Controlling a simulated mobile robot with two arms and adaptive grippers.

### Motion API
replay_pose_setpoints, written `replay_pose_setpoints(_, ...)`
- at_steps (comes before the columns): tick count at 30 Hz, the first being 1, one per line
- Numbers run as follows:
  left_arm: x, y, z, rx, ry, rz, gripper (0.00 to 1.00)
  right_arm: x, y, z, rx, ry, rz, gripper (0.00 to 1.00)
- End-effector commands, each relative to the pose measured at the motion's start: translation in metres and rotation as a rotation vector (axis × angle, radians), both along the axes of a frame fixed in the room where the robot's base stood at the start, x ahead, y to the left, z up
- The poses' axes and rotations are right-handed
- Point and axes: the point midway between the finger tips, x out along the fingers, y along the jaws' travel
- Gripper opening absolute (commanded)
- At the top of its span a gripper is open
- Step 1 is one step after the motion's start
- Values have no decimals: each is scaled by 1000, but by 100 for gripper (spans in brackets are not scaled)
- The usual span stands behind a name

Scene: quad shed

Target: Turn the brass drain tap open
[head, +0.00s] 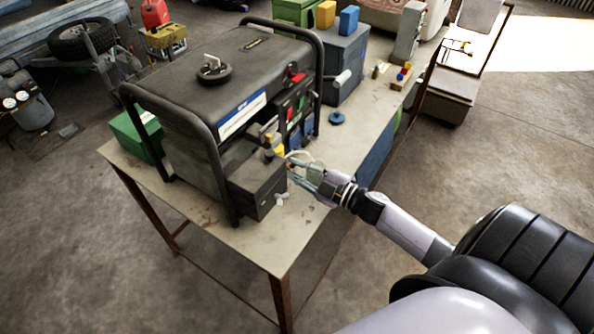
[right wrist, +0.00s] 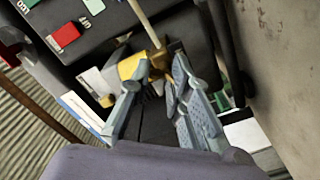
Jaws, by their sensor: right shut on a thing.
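The black generator (head: 225,85) stands on the bench in the head view. In the right wrist view the brass drain tap (right wrist: 131,66) is a yellow-gold piece at its side, with a pale rod rising from it. My right gripper (right wrist: 157,74) is shut on the tap, one finger at each side of it. In the head view the right gripper (head: 296,166) reaches in from the right beside a dark box (head: 256,184) at the generator's near end. The fingers partly hide the tap. My left gripper is not in view.
The bench (head: 240,240) has clear space at its near corner. A green box (head: 133,137) is left of the generator. A blue-grey box (head: 344,65) and a blue round cap (head: 337,118) are on the bench behind and to the right.

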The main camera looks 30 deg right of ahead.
Motion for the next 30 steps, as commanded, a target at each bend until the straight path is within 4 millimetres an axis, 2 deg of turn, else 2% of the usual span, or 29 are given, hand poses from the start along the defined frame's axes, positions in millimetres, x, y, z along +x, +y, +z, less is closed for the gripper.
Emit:
replay_pose_setpoints(1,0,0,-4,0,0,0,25,-5,7,-12,-40,-2,11,0)
replay_pose_setpoints(18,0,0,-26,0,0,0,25,-5,5,-14,-496,-185,7,0)
replay_pose_setpoints(30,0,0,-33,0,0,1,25,-5,4,-14,-645,-243,6,0)
